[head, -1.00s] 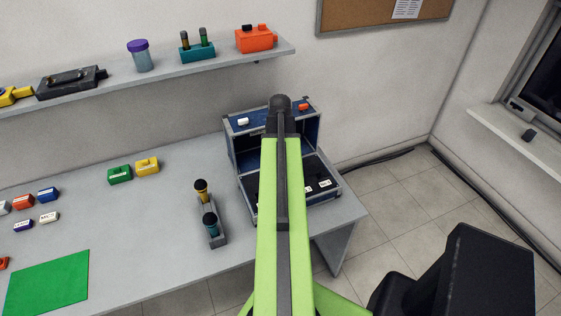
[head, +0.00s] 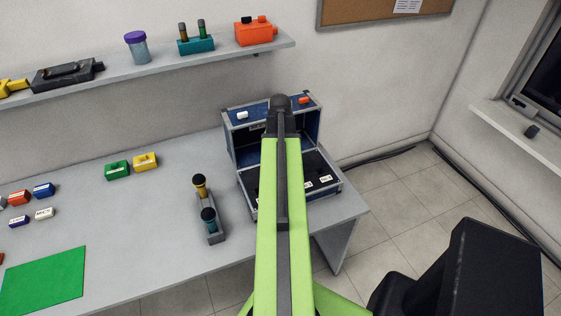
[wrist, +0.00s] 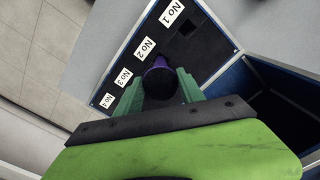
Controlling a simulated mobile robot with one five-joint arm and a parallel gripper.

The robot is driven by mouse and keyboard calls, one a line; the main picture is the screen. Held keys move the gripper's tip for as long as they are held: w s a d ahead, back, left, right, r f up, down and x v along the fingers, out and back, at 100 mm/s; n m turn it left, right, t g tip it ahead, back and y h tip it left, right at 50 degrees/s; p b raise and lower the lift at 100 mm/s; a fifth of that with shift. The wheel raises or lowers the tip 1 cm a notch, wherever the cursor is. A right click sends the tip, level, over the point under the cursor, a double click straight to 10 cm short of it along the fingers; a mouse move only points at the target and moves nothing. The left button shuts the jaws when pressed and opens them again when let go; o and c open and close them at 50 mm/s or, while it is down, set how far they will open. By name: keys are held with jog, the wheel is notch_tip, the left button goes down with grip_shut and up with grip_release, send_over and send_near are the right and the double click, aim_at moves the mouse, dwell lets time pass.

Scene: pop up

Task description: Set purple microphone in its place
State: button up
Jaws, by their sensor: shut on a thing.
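In the wrist view my gripper (wrist: 160,88) is shut on the purple microphone (wrist: 159,64), one finger on each side. Its purple part shows beyond a dark round end facing the camera. It is over the dark insert of the open blue case (wrist: 118,63), near the No.2 and No.3 labels. I cannot tell whether it sits in a slot or above it. A dark square opening (wrist: 187,27) shows near No.1. In the head view the case (head: 333,187) stands at the table's right end, and my arm hides the gripper and microphone.
Green (head: 117,171) and yellow (head: 145,161) blocks lie farther left. A shelf (head: 150,67) with several items runs above the table (head: 150,225).

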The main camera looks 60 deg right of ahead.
jog(key=shift+f+b, duration=1.2)
jog(key=shift+f, duration=0.15)
jog(key=o, duration=1.4)
jog(key=shift+o, duration=0.2)
notch_tip(320, 180, up, 18)
jog(key=p, duration=1.7)
jog(key=shift+f, duration=0.25)
